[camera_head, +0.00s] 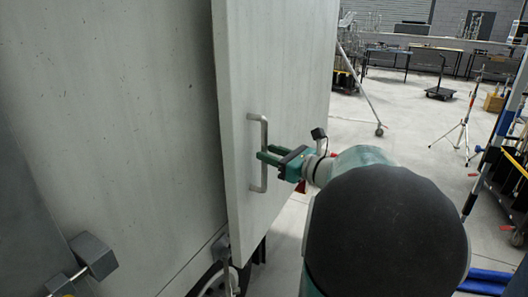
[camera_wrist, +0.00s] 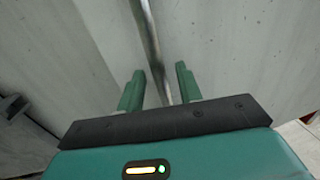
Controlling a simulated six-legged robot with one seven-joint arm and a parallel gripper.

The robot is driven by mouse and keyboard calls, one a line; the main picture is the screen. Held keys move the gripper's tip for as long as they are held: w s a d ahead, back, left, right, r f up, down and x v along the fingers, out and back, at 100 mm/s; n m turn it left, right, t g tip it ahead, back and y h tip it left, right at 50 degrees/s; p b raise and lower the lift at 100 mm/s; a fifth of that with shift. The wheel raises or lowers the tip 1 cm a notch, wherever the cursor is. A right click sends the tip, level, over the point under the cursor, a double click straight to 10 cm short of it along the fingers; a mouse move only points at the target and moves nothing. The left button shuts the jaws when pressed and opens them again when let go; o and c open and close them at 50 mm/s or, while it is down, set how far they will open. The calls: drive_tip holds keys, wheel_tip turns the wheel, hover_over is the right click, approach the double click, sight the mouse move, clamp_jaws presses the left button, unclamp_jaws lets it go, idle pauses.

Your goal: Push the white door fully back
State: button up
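The white door (camera_head: 286,80) stands swung open, with its near vertical edge out from the white truck side (camera_head: 110,110). A grey bar handle (camera_head: 263,178) is fixed upright on its face. My gripper (camera_head: 268,157) is at the handle's middle, with its green fingers reaching to the bar. In the wrist view, the handle bar (camera_wrist: 153,47) runs between the two spread fingertips of my gripper (camera_wrist: 160,82), with gaps visible on both sides. The door's surface (camera_wrist: 245,50) fills the right of that view. The door's far edge and hinge side are not clear.
A grey block latch (camera_head: 93,256) sticks out at lower left. The concrete floor (camera_head: 415,125) to the right is open. A tripod (camera_head: 462,125), a wheeled dolly (camera_head: 440,92) and tables stand farther back. Poles and blue material (camera_head: 487,281) are at the right edge.

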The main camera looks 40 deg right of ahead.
drive_tip(key=shift+w+a, duration=0.25)
drive_tip(key=shift+w, duration=0.95)
drive_tip(key=shift+c, duration=0.2)
clamp_jaws()
drive_tip(key=s+d, duration=0.5)
drive_tip(key=s, duration=0.3)
drive_tip(key=shift+s, duration=0.25)
drive_tip(key=shift+r, duration=0.1)
drive_tip(key=shift+o, duration=0.2)
unclamp_jaws()
drive_tip(key=shift+w, duration=0.1)
